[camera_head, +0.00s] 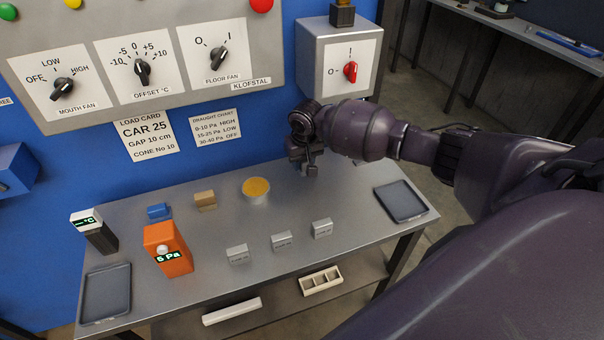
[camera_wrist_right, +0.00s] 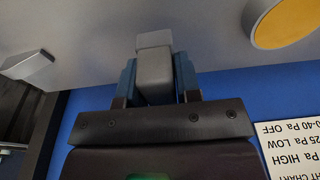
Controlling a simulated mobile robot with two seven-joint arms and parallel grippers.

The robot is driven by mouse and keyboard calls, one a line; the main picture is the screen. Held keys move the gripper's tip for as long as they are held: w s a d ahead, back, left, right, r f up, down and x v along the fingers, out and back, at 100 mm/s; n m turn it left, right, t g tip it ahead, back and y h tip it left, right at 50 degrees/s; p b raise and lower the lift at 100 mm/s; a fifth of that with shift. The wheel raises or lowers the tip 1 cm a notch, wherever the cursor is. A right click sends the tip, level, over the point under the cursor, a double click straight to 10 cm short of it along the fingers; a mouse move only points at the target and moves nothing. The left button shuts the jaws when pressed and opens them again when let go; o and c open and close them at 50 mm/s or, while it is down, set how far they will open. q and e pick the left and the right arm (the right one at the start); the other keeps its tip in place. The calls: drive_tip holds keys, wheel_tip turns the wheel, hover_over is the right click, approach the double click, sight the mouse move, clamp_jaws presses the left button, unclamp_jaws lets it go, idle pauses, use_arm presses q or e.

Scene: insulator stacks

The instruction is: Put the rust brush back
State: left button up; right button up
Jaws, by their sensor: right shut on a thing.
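My right gripper (camera_head: 306,166) points down near the back of the grey table, to the right of the bowl. In the right wrist view, its blue fingers (camera_wrist_right: 158,82) are shut on a grey blocky thing (camera_wrist_right: 154,66) with a wider, lighter far end. This may be the rust brush, but I cannot tell for sure. In the head view the held thing is mostly hidden, and I cannot tell whether it touches the table. My left gripper is not in view.
The table (camera_head: 335,190) bears a bowl with yellow contents (camera_head: 256,189), tan block (camera_head: 205,200), blue block (camera_head: 158,211), orange meter (camera_head: 167,251), black-and-white meter (camera_head: 96,232), several small grey blocks (camera_head: 282,241), and dark trays left (camera_head: 106,293) and right (camera_head: 401,201).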

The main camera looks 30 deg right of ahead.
sight(302, 181)
wheel_tip(302, 181, down, 4)
drive_tip(key=shift+f+b, duration=0.2)
drive_tip(key=shift+b, duration=0.15)
drive_tip(key=shift+w+f, duration=0.2)
drive_tip(key=shift+f, duration=0.1)
drive_tip(key=o, duration=0.9)
drive_tip(key=shift+c, duration=0.2)
drive_tip(key=shift+r, duration=0.15)
